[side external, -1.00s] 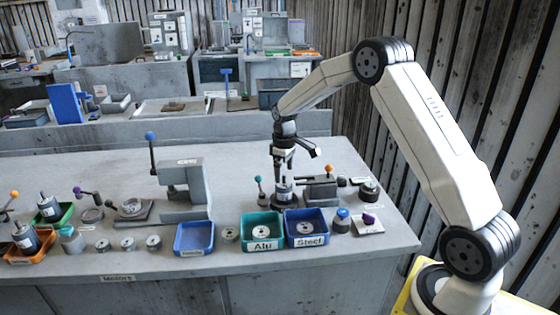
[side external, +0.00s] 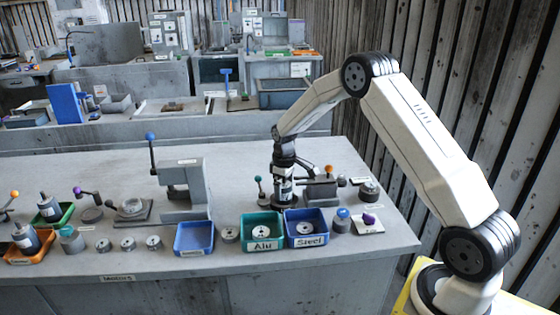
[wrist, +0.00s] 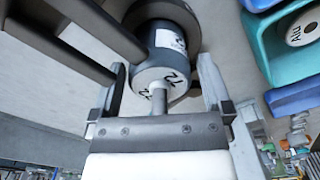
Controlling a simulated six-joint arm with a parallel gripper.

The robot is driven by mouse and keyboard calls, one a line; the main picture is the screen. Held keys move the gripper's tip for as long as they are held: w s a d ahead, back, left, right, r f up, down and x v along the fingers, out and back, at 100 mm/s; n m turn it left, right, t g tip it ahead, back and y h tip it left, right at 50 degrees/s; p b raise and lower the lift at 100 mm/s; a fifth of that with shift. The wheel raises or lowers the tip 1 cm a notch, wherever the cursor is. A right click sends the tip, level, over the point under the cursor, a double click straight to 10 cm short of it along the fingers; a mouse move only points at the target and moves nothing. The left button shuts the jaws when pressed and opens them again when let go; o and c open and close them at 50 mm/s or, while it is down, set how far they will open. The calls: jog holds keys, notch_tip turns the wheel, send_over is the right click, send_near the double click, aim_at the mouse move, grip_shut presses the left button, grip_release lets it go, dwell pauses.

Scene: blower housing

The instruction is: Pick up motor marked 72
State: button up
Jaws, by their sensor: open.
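The motor marked 72 (wrist: 163,50) fills the middle of the wrist view, a dark cylinder with a white label, a pale end face reading 72 and a thin shaft. Its far end meets a round dark base. My gripper (wrist: 162,66) is open, with one finger on each side of the motor and visible gaps. In the side view my gripper (side external: 284,178) points down over the motor (side external: 284,192), which stands upright on the bench behind the teal and blue trays. The gripper hides its upper part.
The teal Alu tray (side external: 262,245) and blue Steel tray (side external: 306,241) sit just in front. A grey lever fixture (side external: 322,190) stands close on the right, a teal-knobbed lever (side external: 260,190) on the left. Two other motors (side external: 26,238) (side external: 49,207) stand at far left.

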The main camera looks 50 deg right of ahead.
dwell(0.4)
grip_shut()
jog(key=shift+r, duration=0.15)
jog(key=shift+r, duration=4.95)
